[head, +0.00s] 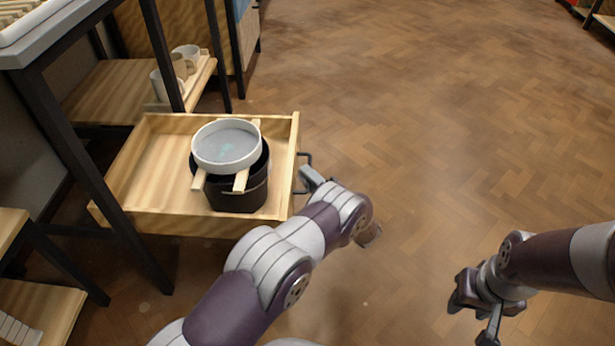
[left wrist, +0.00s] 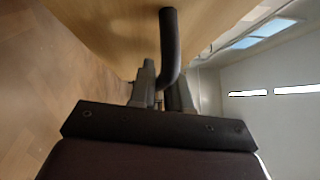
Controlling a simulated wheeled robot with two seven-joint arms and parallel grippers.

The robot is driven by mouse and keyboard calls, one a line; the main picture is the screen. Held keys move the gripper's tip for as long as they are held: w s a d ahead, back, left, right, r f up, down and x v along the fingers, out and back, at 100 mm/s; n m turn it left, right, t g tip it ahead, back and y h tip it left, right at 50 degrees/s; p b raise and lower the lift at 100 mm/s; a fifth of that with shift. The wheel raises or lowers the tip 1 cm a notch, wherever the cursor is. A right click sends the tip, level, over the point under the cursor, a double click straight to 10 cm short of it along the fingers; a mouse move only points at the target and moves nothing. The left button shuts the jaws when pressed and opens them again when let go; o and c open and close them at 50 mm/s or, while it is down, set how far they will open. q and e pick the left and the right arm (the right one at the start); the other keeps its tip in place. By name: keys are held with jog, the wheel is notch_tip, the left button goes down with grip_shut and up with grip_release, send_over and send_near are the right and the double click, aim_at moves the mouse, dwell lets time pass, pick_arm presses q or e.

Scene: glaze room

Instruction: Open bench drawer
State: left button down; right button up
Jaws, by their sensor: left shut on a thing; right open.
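The wooden bench drawer (head: 165,215) is pulled well out from the dark-framed bench in the head view. Its dark handle (head: 304,157) is on the drawer's right-hand front face. My left gripper (head: 308,177) is at that handle. In the left wrist view the dark handle bar (left wrist: 169,45) comes down between the fingers of my left gripper (left wrist: 160,92), which is shut on it. My right gripper (head: 478,318) hangs open and empty over the floor at the lower right.
In the drawer stand a black bucket (head: 238,192) and a round white-rimmed sieve (head: 227,147) on two wooden sticks. Mugs (head: 186,58) stand on a lower shelf (head: 110,88) behind. The bench leg (head: 88,160) is beside the drawer. The parquet floor to the right is clear.

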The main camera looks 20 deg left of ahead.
pick_arm(q)
jog(key=c, duration=1.2)
grip_release()
jog(key=p+v, duration=0.4)
jog(key=v, duration=0.8)
jog(key=shift+s+d+f, duration=0.2)
jog(key=shift+s+d, duration=0.05)
